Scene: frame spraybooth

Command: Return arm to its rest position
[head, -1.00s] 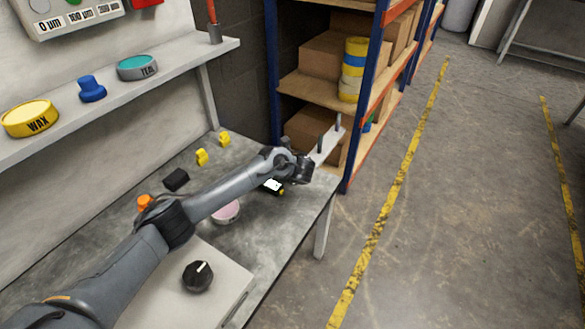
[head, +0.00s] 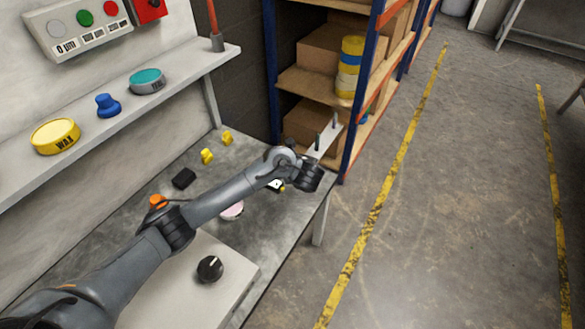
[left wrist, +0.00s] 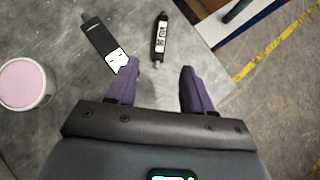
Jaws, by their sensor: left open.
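My left arm reaches from the lower left across the grey bench (head: 275,225). Its wrist and left gripper (head: 312,180) are above the bench's far right end in the head view, with the fingers hard to make out. In the left wrist view the left gripper (left wrist: 157,80) has two purple fingers spread apart with nothing between them. A black device with a white patch (left wrist: 104,43) lies beyond the left fingertip. A black pen-shaped tool with a white label (left wrist: 161,39) lies beyond the gap. My right gripper is in neither view.
A pink-topped round tub (left wrist: 24,84) stands on the bench, partly behind my arm in the head view. A pale box with a black knob (head: 210,269) is in front. A shelf holds a yellow WAX tin (head: 55,136). A rack (head: 345,150) stands beyond; the floor (head: 460,220) is clear.

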